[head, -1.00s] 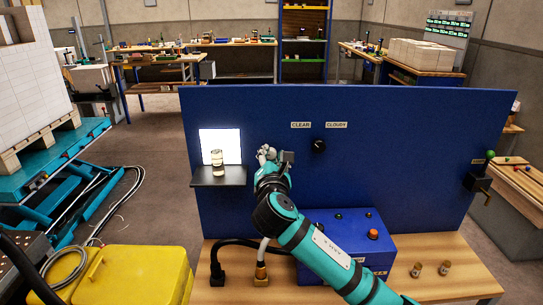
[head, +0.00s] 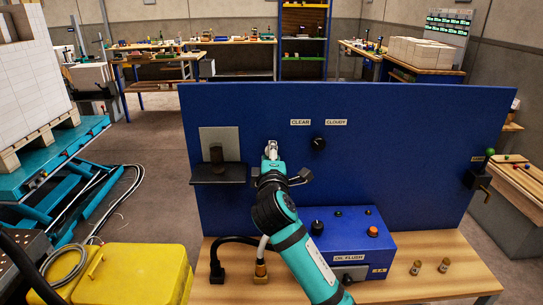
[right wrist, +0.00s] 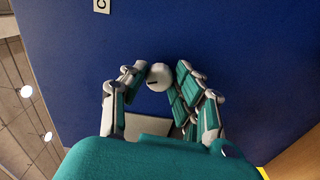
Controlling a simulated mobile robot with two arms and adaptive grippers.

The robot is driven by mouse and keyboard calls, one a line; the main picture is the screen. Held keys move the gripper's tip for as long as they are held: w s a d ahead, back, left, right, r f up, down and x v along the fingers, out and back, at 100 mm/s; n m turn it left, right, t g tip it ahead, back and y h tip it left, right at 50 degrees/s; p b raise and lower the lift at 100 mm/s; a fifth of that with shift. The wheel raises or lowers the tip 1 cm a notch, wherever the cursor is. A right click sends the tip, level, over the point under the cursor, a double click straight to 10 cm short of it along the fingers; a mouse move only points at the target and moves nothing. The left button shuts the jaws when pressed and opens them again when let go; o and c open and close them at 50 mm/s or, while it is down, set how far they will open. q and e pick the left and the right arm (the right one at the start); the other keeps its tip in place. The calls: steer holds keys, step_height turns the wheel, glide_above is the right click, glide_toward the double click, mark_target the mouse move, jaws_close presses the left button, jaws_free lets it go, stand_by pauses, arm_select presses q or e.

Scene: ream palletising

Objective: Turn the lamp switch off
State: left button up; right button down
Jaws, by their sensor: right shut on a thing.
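The lamp switch (right wrist: 159,77) is a pale round knob with a dark line on the blue panel. It sits between the fingertips of my right gripper (right wrist: 161,76) in the right wrist view. In the head view my right gripper (head: 271,152) is at the panel, just right of the lamp, and is shut on the switch; the knob is mostly hidden there. The square lamp plate (head: 228,140) is grey and unlit. A dark vial (head: 217,158) stands before it on a small black shelf (head: 217,175). My left gripper is not in view.
A black knob (head: 318,143) sits below the CLEAR and CLOUDY labels. A blue box (head: 350,226) with buttons and two small vials (head: 430,268) stand on the wooden bench (head: 400,290). A yellow case (head: 135,270) is at lower left.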

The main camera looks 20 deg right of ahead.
steer(key=shift+f+m, duration=0.2)
steer(key=shift+m, duration=2)
steer(key=shift+b, duration=0.3)
steer(key=c, duration=1)
jaws_free()
steer(key=shift+r, duration=0.1)
steer(key=shift+s, duration=0.1)
steer(key=v, duration=1.2)
